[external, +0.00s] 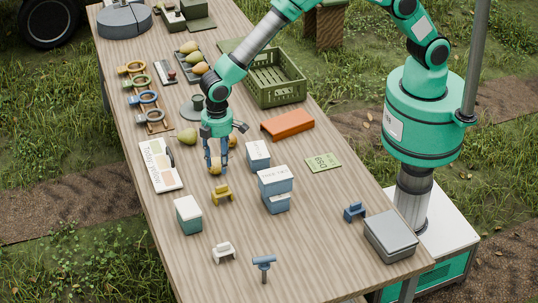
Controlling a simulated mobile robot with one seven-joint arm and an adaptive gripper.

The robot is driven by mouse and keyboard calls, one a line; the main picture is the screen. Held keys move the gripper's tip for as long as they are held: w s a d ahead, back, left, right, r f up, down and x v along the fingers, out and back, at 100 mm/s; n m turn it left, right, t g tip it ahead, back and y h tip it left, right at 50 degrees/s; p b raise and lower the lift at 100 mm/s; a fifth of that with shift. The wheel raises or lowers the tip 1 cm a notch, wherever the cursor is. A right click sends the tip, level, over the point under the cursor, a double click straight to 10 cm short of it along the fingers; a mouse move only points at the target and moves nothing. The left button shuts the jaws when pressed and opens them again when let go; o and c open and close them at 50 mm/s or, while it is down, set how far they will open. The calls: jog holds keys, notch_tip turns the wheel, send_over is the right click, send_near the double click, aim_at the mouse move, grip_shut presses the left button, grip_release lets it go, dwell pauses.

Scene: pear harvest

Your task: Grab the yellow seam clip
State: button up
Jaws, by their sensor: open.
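The yellow seam clip (222,195) stands on the wooden table, in the front middle. My gripper (215,168) points down just behind it and slightly to its left in the picture. The jaws are open, and the fingers look apart from the clip. A small yellow-tan patch shows at the fingertips; I cannot tell whether it is a fruit or part of the fingers. Similar clips stand nearby: a white one (223,252) nearer the front and a blue one (354,212) to the right.
White-lidded boxes (188,214) and (276,183) flank the yellow clip. A colour card (160,166) lies left, a green pear (187,136) behind it. An orange block (288,123), green crate (292,93) and grey case (391,236) occupy the right. A blue tool (264,266) stands in front.

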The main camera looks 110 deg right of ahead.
aim_at(222, 193)
jog(key=shift+f, duration=2)
jog(key=shift+f, duration=0.1)
jog(key=shift+a+f+b, duration=0.1)
jog(key=shift+f+b, duration=0.3)
jog(key=shift+f, duration=2.1)
jog(key=shift+c, duration=0.5)
grip_shut()
